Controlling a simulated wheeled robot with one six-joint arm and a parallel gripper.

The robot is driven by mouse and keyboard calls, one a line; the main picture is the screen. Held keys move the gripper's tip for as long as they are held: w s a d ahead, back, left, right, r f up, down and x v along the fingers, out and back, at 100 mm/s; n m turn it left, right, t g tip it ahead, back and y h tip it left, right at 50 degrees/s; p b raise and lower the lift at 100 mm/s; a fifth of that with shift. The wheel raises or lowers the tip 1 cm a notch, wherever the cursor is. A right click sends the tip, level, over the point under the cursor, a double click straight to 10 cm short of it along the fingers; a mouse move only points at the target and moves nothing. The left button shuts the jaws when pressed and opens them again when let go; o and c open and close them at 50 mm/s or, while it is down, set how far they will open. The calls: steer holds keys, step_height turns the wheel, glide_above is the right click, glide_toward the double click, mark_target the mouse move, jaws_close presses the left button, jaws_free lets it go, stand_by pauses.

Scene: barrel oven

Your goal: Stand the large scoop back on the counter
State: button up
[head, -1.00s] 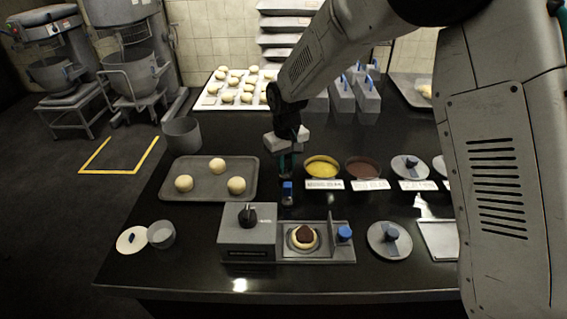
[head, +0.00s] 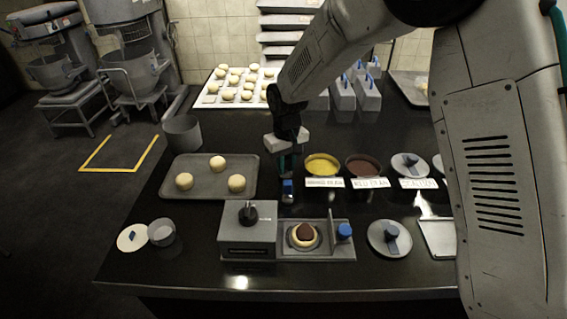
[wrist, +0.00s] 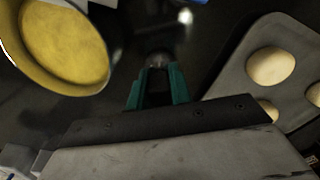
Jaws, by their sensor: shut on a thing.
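My gripper (head: 288,170) points down over the counter (head: 215,215), between the grey dough tray and the yellow bowl. Its teal fingers are shut on the large scoop (head: 288,187), which shows as a small blue and grey piece just below the fingertips. In the wrist view, my gripper (wrist: 158,88) has a dark gap between its fingers and a rounded grey end of the scoop (wrist: 158,60) just past them. The scoop's upper part is hidden by the fingers. I cannot tell whether its lower end touches the counter.
A tray (head: 250,187) with dough balls is to the left. A yellow-filled bowl (head: 322,165) and a brown-filled bowl (head: 366,167) stand to the right, labels in front. A grey box with a black knob (head: 247,215) and a pastry stand (head: 318,252) are in front.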

steer(key=shift+f, duration=0.15)
steer(key=o, duration=1)
step_height(320, 180, up, 8)
steer(key=shift+f, duration=0.1)
steer(key=s+d+r+m, duration=0.2)
steer(key=s+d+r, duration=0.2)
steer(key=s+d, duration=0.4)
steer(key=s+d+r+m+t, duration=0.1)
steer(key=s+d+r, duration=0.4)
steer(key=s, duration=1)
steer(key=s+d+r+m, duration=0.2)
steer(key=s+d+r, duration=0.3)
steer(key=s+d, duration=0.6)
steer(key=shift+s+d+r+m, duration=0.2)
steer(key=shift+s+m, duration=0.1)
steer(key=shift+s, duration=0.1)
